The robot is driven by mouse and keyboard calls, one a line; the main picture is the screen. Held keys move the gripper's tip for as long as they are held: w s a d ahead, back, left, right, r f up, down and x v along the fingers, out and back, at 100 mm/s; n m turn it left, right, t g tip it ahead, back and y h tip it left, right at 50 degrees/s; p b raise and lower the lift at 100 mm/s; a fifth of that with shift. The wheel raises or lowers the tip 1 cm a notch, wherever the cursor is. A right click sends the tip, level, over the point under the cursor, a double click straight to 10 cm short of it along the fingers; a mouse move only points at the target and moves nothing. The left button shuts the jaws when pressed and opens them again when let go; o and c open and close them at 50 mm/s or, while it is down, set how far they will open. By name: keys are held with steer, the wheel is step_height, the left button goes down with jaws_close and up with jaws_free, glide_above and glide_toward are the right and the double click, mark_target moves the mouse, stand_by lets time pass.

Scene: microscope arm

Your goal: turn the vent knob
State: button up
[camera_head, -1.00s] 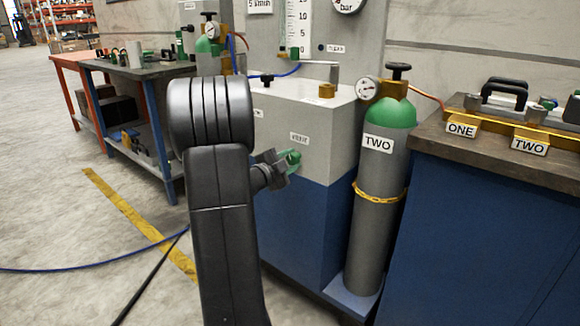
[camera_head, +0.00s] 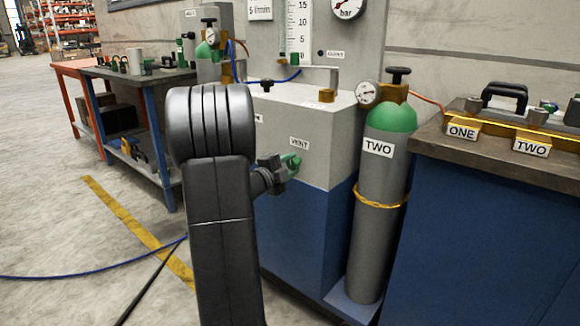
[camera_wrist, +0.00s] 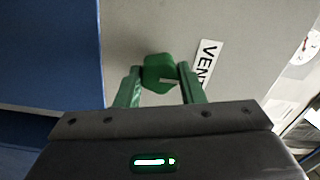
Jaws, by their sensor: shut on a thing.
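The green vent knob (camera_head: 294,163) is on the front of the grey cabinet, just below the VENT label (camera_head: 299,143). My gripper (camera_head: 283,168) is at the knob in the head view, coming from the left. In the wrist view the knob (camera_wrist: 160,72) sits between the two green fingers of my gripper (camera_wrist: 158,80), which are shut on it. A pale pointer mark shows on the knob. The VENT label (camera_wrist: 206,65) is right beside it in the wrist view. My arm hides part of the cabinet's left side.
A grey cylinder (camera_head: 378,235) labelled TWO stands right of the cabinet (camera_head: 325,140). A workbench (camera_head: 480,165) with ONE and TWO tags is at the right. Another bench (camera_head: 140,72) stands behind at the left. A blue hose (camera_head: 90,272) lies on the floor.

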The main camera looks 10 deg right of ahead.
steer(key=o, duration=1)
steer(key=p+v, duration=0.3)
steer(key=v, duration=1.1)
steer(key=shift+p, duration=0.3)
steer(key=shift+w+d, duration=0.1)
steer(key=shift+d, duration=0.1)
steer(key=b+x, duration=0.3)
steer(key=x, duration=0.9)
steer(key=shift+d+f, duration=0.1)
steer(key=shift+w+d+b, duration=0.3)
steer(key=shift+w+d, duration=0.2)
steer(key=shift+d, duration=0.05)
